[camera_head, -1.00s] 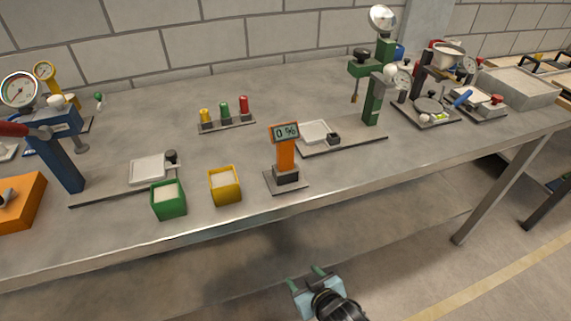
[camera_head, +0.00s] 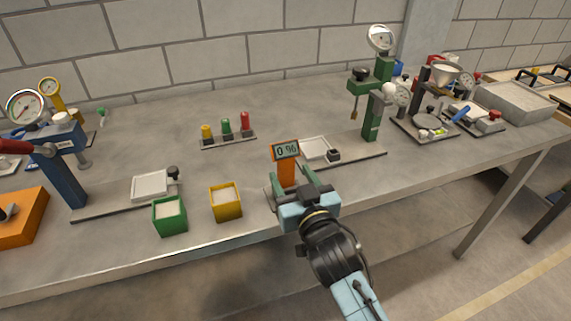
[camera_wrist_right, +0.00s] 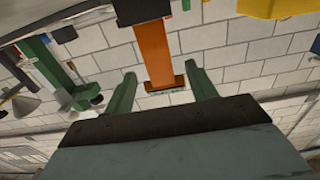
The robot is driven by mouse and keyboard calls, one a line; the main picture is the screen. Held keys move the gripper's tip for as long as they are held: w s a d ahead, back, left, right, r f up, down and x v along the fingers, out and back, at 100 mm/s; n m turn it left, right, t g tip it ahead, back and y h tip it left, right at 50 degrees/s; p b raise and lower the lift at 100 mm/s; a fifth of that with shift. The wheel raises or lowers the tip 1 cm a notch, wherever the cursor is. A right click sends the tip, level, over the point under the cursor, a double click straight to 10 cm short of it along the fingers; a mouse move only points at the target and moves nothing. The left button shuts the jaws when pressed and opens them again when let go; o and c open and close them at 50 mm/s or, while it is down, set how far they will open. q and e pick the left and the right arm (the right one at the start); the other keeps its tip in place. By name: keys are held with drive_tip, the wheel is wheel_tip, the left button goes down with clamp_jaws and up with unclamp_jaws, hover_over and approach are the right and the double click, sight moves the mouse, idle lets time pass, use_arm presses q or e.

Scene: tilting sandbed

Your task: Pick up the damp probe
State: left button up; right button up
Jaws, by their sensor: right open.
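In the right wrist view, which looks upside down, the orange body (camera_wrist_right: 154,50) shows between the two fingers (camera_wrist_right: 161,75) with a gap on each side. I cannot tell how deep it sits between them. My left gripper is not in view.
A yellow box (camera_head: 225,205) and a green box (camera_head: 170,216) stand left of the probe. A green press stand (camera_head: 373,110) with a base plate is behind right. A rack with coloured pegs (camera_head: 228,137) is behind left. A blue press (camera_head: 63,165) stands far left.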

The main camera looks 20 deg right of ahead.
drive_tip(key=shift+w, duration=3.2)
drive_tip(key=shift+a, duration=0.1)
drive_tip(key=c, duration=0.9)
drive_tip(key=shift+c, duration=0.2)
wheel_tip(320, 180, up, 9)
drive_tip(key=shift+r+p, duration=0.2)
drive_tip(key=shift+p, duration=0.85)
wheel_tip(320, 180, up, 7)
drive_tip(key=p, duration=0.6)
drive_tip(key=shift+f+p, duration=0.15)
drive_tip(key=shift+p, duration=0.25)
